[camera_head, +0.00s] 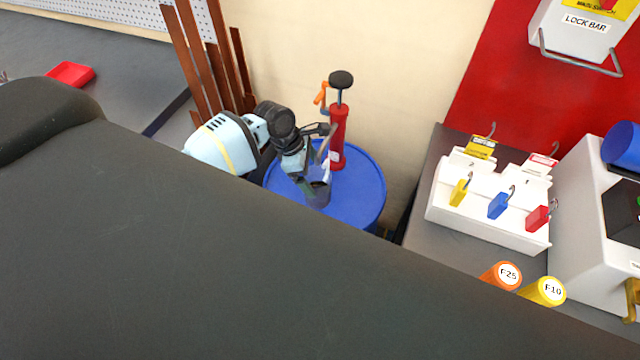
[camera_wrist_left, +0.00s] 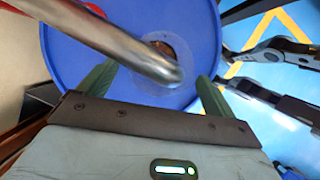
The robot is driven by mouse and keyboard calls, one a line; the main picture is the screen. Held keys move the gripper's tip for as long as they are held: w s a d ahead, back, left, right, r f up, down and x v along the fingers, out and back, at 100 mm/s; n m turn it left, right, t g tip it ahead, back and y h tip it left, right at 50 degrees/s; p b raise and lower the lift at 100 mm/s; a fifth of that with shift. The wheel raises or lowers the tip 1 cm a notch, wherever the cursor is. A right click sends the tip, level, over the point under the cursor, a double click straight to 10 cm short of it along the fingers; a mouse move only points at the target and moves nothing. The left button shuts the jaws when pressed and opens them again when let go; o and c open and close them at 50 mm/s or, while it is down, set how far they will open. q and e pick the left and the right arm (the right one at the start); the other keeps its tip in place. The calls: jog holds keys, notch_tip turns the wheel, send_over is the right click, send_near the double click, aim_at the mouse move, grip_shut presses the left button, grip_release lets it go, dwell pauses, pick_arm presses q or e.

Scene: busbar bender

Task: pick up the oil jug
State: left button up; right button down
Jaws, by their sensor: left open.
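A small see-through grey vessel, which looks like the oil jug (camera_head: 319,194), stands on the blue drum (camera_head: 362,198) in the head view. My left gripper (camera_head: 319,162) is right beside it, above the drum top and partly covering it. In the left wrist view my left gripper (camera_wrist_left: 157,74) is open, with its two green fingers apart. A round grey-rimmed shape with brown inside, seemingly the jug (camera_wrist_left: 176,45), shows beyond the fingertips. A metal tube hides part of it. I cannot tell whether the fingers touch the jug. My right gripper is not clearly seen.
A red hand pump (camera_head: 338,138) with an orange crank rises from the drum close behind my gripper. Its metal tube (camera_wrist_left: 115,42) crosses close over the fingers. Brown bars (camera_head: 196,60) lean on the wall. A padlock stand (camera_head: 487,208) is at the right.

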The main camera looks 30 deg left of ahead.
pick_arm(q)
jog(key=shift+x, duration=0.75)
pick_arm(e)
jog(key=shift+s+f, duration=0.15)
pick_arm(q)
jog(key=shift+c, duration=0.3)
jog(key=shift+r, duration=0.1)
jog(key=c, duration=1.6)
jog(key=shift+r, duration=0.1)
jog(key=shift+w+r, duration=0.1)
jog(key=shift+r, duration=1.3)
jog(key=shift+s+a+r+b, duration=0.1)
jog(key=shift+s+a, duration=1)
jog(key=shift+a, duration=1.65)
jog(key=shift+s+a+r+b, duration=0.1)
jog(key=shift+s+a, duration=1)
jog(key=shift+a, duration=1.7)
jog(key=shift+s+a+r+b, duration=0.1)
jog(key=shift+s+a, duration=1)
jog(key=shift+a, duration=1.65)
pick_arm(e)
jog(key=shift+s+a+f, duration=0.1)
jog(key=shift+s+f, duration=0.2)
jog(key=shift+f, duration=0.05)
